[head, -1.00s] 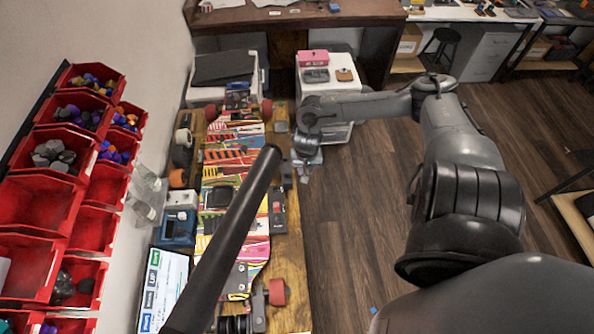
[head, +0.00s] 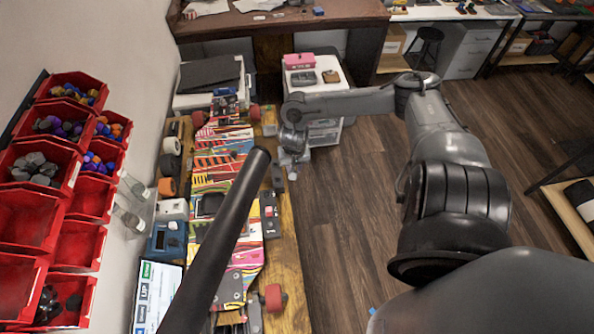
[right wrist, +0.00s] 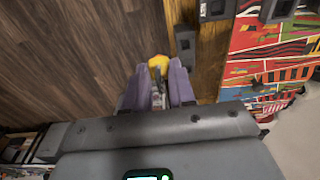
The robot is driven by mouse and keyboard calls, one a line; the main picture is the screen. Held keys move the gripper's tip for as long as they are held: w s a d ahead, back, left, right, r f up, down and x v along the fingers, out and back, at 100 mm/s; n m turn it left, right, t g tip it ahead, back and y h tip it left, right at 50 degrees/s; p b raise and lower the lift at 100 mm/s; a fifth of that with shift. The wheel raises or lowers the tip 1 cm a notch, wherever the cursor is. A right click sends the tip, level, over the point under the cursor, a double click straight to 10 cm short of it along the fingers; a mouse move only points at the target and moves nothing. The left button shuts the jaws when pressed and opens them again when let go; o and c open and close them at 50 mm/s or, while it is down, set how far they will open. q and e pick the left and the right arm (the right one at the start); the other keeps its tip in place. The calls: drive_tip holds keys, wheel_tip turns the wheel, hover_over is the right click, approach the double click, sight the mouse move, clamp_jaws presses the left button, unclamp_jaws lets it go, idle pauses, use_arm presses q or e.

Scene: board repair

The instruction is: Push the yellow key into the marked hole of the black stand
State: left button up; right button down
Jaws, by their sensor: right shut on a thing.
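The yellow key (right wrist: 157,63) shows as a rounded yellow end between the purple fingertips of my right gripper (right wrist: 160,84). The gripper is shut on it. In the head view my right gripper (head: 291,168) is just over the bench's right edge, and the key is too small to make out there. A small black block (right wrist: 186,42) with a recess lies ahead and right of the key in the right wrist view, apart from it. A larger black stand (head: 270,213) with red and pale marks sits beside the skateboard. I cannot tell which hole is marked. My left gripper is not in view.
The skateboard (head: 217,170) with bright graphics fills the middle of the wooden bench (head: 288,262). Red bins (head: 75,250) hang on the left wall. A blue device (head: 166,240) and a screen (head: 155,290) stand at the bench's left. Floor right of the bench is clear.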

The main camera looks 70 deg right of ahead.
drive_tip(key=w+d+b, duration=0.3)
drive_tip(key=w+d, duration=0.1)
drive_tip(key=w, duration=0.4)
drive_tip(key=shift+w+d, duration=0.3)
drive_tip(key=shift+d, duration=0.1)
idle(0.5)
drive_tip(key=shift+f+b, duration=2.55)
drive_tip(key=shift+f, duration=4.5)
drive_tip(key=shift+f, duration=0.75)
drive_tip(key=shift+p, duration=0.5)
